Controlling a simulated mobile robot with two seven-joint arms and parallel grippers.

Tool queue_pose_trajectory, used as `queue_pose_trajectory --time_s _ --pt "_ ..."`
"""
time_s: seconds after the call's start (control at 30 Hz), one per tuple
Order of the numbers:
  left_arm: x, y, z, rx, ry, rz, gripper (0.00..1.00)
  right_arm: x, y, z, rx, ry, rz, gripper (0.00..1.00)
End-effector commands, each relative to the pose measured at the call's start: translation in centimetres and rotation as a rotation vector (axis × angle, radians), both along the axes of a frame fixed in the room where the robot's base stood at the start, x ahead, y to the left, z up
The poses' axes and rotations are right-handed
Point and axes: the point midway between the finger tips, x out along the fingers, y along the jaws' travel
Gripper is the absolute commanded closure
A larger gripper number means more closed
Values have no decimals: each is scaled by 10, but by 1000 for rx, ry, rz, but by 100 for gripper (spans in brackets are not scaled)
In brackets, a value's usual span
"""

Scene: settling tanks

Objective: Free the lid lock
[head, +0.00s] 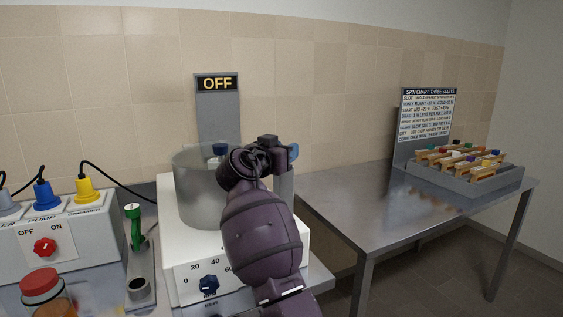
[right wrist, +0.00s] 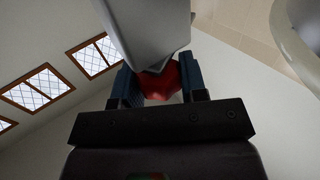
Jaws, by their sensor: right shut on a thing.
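The white spinning machine (head: 180,235) stands in the middle of the head view, with a clear round bowl (head: 195,190) on top. A grey post (head: 285,182) rises at the bowl's right side, mostly behind my right gripper (head: 281,152). In the right wrist view, my right gripper (right wrist: 158,85) is shut on a red knob (right wrist: 162,82), which sits against the end of a grey block (right wrist: 150,30). This may be the lid lock; the head view hides the knob. My left gripper is in neither view.
An OFF sign (head: 217,83) is on a panel behind the bowl. A switch box (head: 60,245) with plugs stands left. A steel table (head: 370,205) at right bears a rack (head: 465,188) of coloured pieces.

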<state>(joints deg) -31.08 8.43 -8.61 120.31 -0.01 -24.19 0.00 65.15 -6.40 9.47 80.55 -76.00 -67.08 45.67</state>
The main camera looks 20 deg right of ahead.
Motion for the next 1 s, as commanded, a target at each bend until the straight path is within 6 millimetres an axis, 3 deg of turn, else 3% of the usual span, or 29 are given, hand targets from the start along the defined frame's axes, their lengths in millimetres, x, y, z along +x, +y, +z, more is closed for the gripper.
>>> queue_pose_trajectory --time_s 0.03,0.27,0.93,0.97,1.0 --pt "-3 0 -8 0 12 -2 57 3 1 -7 -2 5 -29 100" --pt "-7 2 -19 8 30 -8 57 2 0 -3 -1 2 -138 100" --pt "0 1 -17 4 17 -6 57 0 -1 4 -2 -5 -195 100" --pt "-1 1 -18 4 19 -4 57 0 -1 4 -2 -5 -195 56" --pt "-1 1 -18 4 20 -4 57 0 -1 4 -2 -5 -195 50"
